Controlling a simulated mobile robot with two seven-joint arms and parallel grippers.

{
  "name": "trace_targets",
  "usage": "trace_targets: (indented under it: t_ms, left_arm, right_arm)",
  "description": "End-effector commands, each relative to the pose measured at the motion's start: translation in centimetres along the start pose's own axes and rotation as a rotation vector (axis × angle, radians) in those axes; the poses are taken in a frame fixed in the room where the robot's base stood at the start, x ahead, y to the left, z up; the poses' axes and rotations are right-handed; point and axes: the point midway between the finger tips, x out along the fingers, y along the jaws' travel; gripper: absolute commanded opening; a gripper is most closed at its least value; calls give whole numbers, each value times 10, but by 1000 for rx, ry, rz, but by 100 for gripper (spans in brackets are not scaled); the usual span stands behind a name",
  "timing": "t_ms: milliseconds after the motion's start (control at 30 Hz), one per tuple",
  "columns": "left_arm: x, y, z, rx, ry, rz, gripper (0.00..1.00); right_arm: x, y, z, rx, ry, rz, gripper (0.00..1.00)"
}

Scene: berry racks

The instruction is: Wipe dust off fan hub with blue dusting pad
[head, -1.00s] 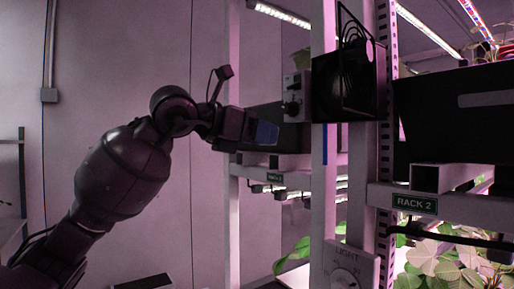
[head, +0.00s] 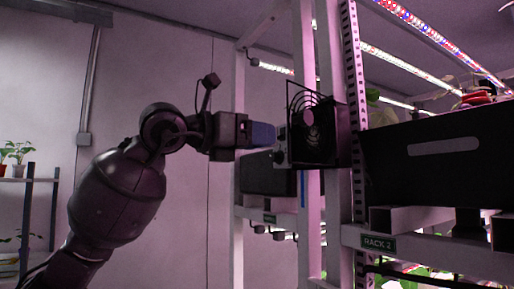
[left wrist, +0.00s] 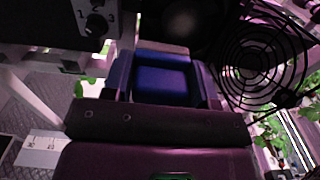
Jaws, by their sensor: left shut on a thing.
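My left gripper (head: 248,133) is shut on the blue dusting pad (head: 264,134). The pad points right, level, towards the black fan box (head: 325,145) on the rack post, its tip just short of the box's left edge. In the left wrist view, the pad (left wrist: 162,82) sits between the two fingers. The round wire guard (left wrist: 264,60) stands to its right, apparently swung open. A pale round patch, seemingly the dusty fan hub (left wrist: 185,18), shows beyond the pad tip; in the head view the hub (head: 308,117) looks pinkish. No touch is visible. My right gripper is out of view.
A control box with a numbered dial (left wrist: 96,22) is close left of the pad. The rack's white uprights (head: 305,60), a black bin (head: 440,155) and the RACK 2 beam (head: 420,250) stand right.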

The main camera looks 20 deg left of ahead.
Motion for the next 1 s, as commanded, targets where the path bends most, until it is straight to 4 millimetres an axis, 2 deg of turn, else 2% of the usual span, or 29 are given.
trace_targets:
  t_ms: [267, 700, 1000]
  left_arm:
    - [4, -1, 4, -1, -7, -3, 34]
    - [43, -1, 5, -2, -6, -3, 34]
    - [58, -1, 3, -1, -6, -2, 34]
  right_arm:
    - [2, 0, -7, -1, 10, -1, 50]
    - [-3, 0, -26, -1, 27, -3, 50]
    - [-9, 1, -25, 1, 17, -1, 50]
